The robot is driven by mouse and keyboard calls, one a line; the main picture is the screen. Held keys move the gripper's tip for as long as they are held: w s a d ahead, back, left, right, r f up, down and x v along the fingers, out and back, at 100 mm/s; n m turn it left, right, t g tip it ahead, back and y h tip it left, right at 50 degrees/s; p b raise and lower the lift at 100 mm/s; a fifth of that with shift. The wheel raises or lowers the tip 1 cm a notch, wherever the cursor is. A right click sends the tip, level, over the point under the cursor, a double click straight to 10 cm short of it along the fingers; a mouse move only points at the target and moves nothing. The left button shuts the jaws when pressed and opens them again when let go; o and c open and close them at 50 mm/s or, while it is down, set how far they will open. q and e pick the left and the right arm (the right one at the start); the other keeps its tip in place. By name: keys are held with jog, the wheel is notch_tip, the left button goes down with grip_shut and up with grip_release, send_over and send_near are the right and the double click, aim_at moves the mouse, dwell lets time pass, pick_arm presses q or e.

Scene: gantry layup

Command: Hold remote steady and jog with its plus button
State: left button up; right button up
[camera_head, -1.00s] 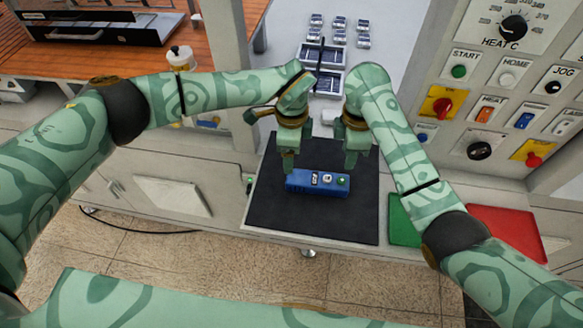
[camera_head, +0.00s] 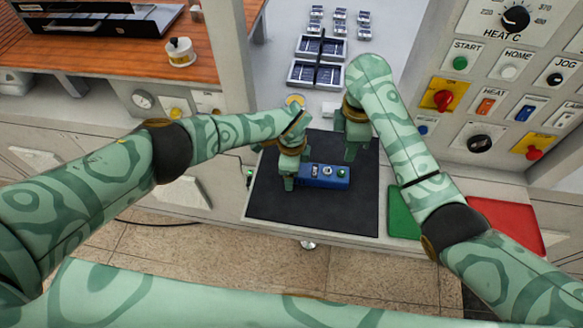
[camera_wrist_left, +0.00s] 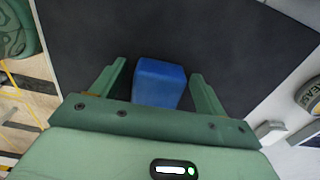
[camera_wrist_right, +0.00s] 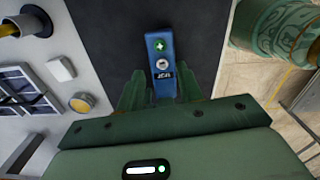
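The blue remote (camera_head: 326,176) lies on the black mat (camera_head: 320,222). Its top has a green plus button (camera_wrist_right: 159,45), a round pale button (camera_wrist_right: 162,65) and a JOG label (camera_wrist_right: 165,77). My left gripper (camera_head: 289,184) is low at the remote's left end. In the left wrist view the remote's end (camera_wrist_left: 159,84) sits between its open fingers, with a gap on both sides. My right gripper (camera_head: 352,150) is above and behind the remote's right end. In the right wrist view its fingers are apart, with the remote in line between them; contact is not visible.
A control panel (camera_head: 508,90) with switches and red knobs stands at the right. Green (camera_head: 402,215) and red (camera_head: 505,226) pads lie right of the mat. Dark blue panel trays (camera_head: 317,62) lie behind. A wooden bench (camera_head: 130,50) is at the back left.

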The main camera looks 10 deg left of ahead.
pick_arm(q)
jog(key=c, duration=1)
jog(key=shift+c, duration=0.3)
pick_arm(e)
grip_shut()
dwell(0.5)
